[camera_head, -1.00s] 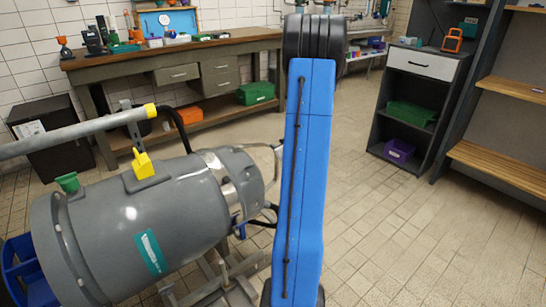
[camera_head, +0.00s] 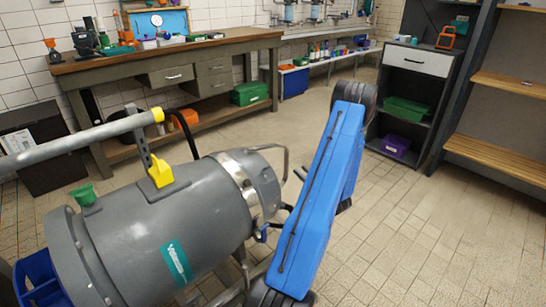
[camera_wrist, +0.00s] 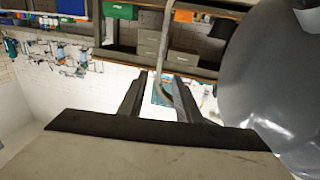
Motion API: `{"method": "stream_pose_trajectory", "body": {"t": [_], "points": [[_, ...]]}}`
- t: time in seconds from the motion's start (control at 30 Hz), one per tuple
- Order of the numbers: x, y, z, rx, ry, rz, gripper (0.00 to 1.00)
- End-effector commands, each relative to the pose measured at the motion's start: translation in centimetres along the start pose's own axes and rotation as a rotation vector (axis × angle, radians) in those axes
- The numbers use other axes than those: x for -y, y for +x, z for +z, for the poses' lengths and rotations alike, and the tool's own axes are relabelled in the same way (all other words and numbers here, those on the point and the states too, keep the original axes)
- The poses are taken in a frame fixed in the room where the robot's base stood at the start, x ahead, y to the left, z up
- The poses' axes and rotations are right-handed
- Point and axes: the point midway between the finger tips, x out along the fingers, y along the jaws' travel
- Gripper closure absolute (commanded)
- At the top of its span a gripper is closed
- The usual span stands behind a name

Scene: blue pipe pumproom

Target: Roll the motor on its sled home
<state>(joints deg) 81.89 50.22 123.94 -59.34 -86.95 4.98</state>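The motor (camera_head: 165,230) is a large grey cylinder with a teal label, a bright metal band and a yellow fitting on top. It lies on its side at the lower left, on a grey metal sled (camera_head: 232,290) that is mostly hidden. A thin metal hoop handle (camera_head: 285,165) stands at its right end, beside my blue arm. In the wrist view, my gripper (camera_wrist: 158,85) is open, and a thin curved bar (camera_wrist: 165,40), likely that handle, appears between or beyond the fingers. I cannot tell whether they touch. The motor's rounded grey side (camera_wrist: 275,75) fills the right there.
A grey pipe (camera_head: 80,140) runs above the motor. A wooden workbench (camera_head: 220,42) stands behind with a green box (camera_head: 250,93) on its lower shelf. A dark cabinet (camera_head: 415,85) and wooden shelves (camera_head: 500,80) stand right. The tiled floor (camera_head: 430,240) at right is clear.

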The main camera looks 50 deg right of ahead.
Motion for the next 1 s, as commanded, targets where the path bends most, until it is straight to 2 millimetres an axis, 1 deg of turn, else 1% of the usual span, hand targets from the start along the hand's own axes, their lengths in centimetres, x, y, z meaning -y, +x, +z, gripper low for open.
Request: {"method": "stream_pose_trajectory", "body": {"t": [0.07,0.17,0.27,0.8,1.0], "points": [[-0.1,0.3,0.1,-0.003,0.002,-0.001,0.69],[0.0,1.3,0.0,-0.003,0.001,-0.001,0.69],[0.1,2.8,0.0,-0.002,0.0,-0.003,0.69],[0.1,12.3,0.1,-0.002,0.0,-0.002,0.69],[0.0,15.3,0.0,-0.002,0.0,-0.001,0.69]]}}
